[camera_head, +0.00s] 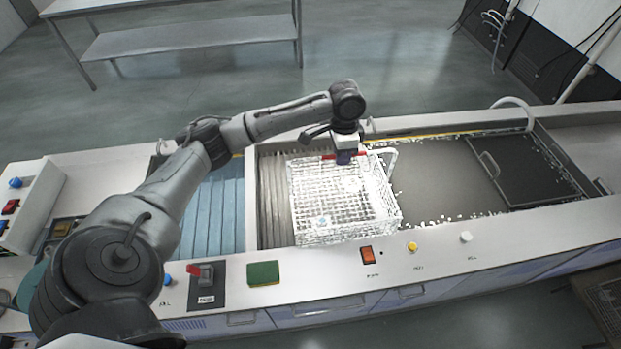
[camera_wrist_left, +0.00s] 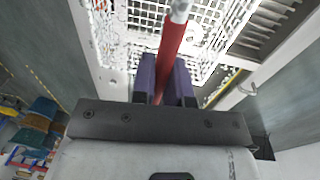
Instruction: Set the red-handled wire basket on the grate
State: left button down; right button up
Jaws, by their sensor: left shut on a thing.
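The white wire basket (camera_head: 343,205) has a red handle (camera_head: 327,157) on its far side. My left gripper (camera_head: 345,157) is shut on that handle from above. The left wrist view shows the red handle (camera_wrist_left: 174,42) between the two dark purple fingers, with the basket's white mesh (camera_wrist_left: 140,15) beyond. The ribbed grey grate (camera_head: 274,205) shows along the basket's left side; the basket covers what lies under it. I cannot tell whether the basket's bottom touches the grate. My right gripper is not in view.
Right of the basket is a dark tank (camera_head: 440,180) with white specks along its edges and a dark lid-like panel (camera_head: 530,168). Blue slats (camera_head: 215,215) lie left of the grate. The front ledge carries an orange switch (camera_head: 367,255), knobs and a green pad (camera_head: 263,273).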

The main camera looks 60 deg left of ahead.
pick_arm(q)
jog(key=s+a+f, duration=0.3)
jog(key=a+f, duration=0.7)
jog(key=shift+s+a+f, duration=0.15)
jog(key=shift+s, duration=0.05)
jog(key=c, duration=1.1)
grip_release()
jog(key=shift+c, duration=0.2)
